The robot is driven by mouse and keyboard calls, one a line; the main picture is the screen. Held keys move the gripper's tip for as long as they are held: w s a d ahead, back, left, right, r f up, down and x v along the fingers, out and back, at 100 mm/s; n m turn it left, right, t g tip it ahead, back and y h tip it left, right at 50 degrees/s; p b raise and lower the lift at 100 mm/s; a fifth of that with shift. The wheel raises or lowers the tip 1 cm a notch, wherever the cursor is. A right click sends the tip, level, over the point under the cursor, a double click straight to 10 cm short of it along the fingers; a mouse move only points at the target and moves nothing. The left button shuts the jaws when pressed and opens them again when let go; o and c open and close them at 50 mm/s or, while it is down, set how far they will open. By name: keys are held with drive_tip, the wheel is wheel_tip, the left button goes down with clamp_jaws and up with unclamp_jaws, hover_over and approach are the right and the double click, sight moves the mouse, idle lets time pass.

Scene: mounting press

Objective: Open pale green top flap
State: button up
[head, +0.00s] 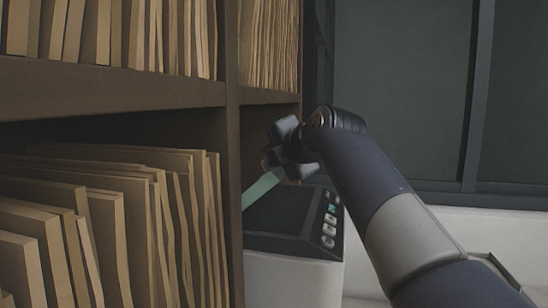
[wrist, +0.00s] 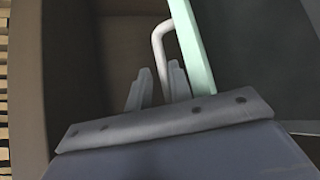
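The pale green top flap (head: 263,187) is raised at a slant above the dark top of the white machine (head: 292,275), partly hidden behind the shelf's edge. In the wrist view the flap (wrist: 194,47) is a pale green strip seen edge-on. A white bent handle (wrist: 157,46) comes off its left side. My gripper (head: 281,152) is at the flap's raised end. In the wrist view my gripper (wrist: 160,80) has its two fingers on either side of the handle, close against it, with the handle's lower part running between them.
A brown shelf (head: 232,150) full of folders (head: 110,215) stands close on the left, beside my gripper and the machine. The machine's button panel (head: 329,222) faces right. A dark window (head: 400,90) and a pale wall are behind.

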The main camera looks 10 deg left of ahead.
drive_tip(key=shift+s+d+b, duration=0.35)
drive_tip(key=shift+s, duration=0.05)
drive_tip(key=b+v, duration=0.2)
drive_tip(key=v, duration=0.8)
drive_tip(key=shift+r+b, duration=0.15)
drive_tip(key=shift+b, duration=0.15)
drive_tip(key=shift+w+a, duration=0.15)
drive_tip(key=p+x, duration=0.3)
drive_tip(key=x, duration=0.8)
drive_tip(key=shift+f, duration=0.25)
drive_tip(key=shift+d, duration=0.2)
